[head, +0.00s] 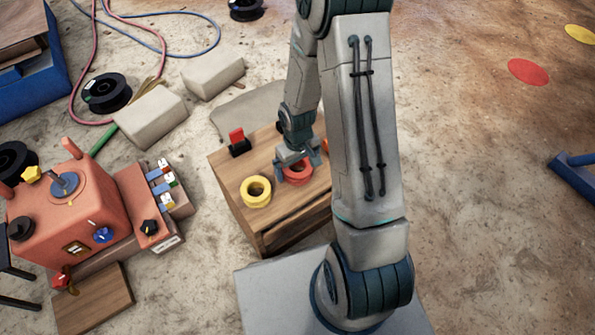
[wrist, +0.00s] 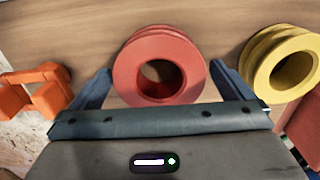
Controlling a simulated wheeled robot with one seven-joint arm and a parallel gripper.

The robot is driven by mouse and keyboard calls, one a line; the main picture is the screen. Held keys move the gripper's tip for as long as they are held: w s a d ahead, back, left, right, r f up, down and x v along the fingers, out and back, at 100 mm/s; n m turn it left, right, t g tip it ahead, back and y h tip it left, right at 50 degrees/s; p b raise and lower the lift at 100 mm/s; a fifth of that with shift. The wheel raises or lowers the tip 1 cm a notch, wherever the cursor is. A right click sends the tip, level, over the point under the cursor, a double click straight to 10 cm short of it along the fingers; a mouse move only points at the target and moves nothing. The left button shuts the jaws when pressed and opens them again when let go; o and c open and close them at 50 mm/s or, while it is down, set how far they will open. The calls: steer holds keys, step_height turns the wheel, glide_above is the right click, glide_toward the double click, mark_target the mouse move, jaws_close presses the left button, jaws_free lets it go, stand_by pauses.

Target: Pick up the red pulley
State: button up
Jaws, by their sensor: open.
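The red pulley (head: 297,173) is a grooved ring with a centre hole on the wooden table (head: 285,225). In the wrist view the red pulley (wrist: 130,68) lies between the two fingers of my gripper (wrist: 165,85). The fingers are open, one on each side of it, with small gaps; I cannot tell how low they are. In the head view my gripper (head: 296,160) is right over the pulley and covers part of it.
A yellow pulley (head: 256,191) stands close by on the table and also shows in the wrist view (wrist: 309,72). A black piece with a red part (head: 238,142) stands at the table's back left. In the wrist view an orange piece (wrist: 38,90) lies left of my gripper.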

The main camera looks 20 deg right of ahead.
steer(key=shift+f, duration=0.2)
steer(key=shift+c, duration=0.3)
steer(key=c, duration=1.7)
steer(key=shift+r, duration=0.1)
steer(key=shift+w+r+p, duration=0.1)
steer(key=shift+r+p, duration=0.5)
steer(key=shift+r, duration=0.2)
step_height(320, 180, up, 3)
steer(key=shift+f+p, duration=0.2)
steer(key=shift+p, duration=0.5)
steer(key=s+d+r, duration=0.1)
steer(key=s, duration=0.2)
steer(key=s+r, duration=0.2)
steer(key=s, duration=0.1)
steer(key=s+d+r+p, duration=0.1)
steer(key=s+r, duration=0.1)
steer(key=s, duration=0.1)
steer(key=shift+d+r, duration=0.1)
steer(key=shift+d, duration=0.2)
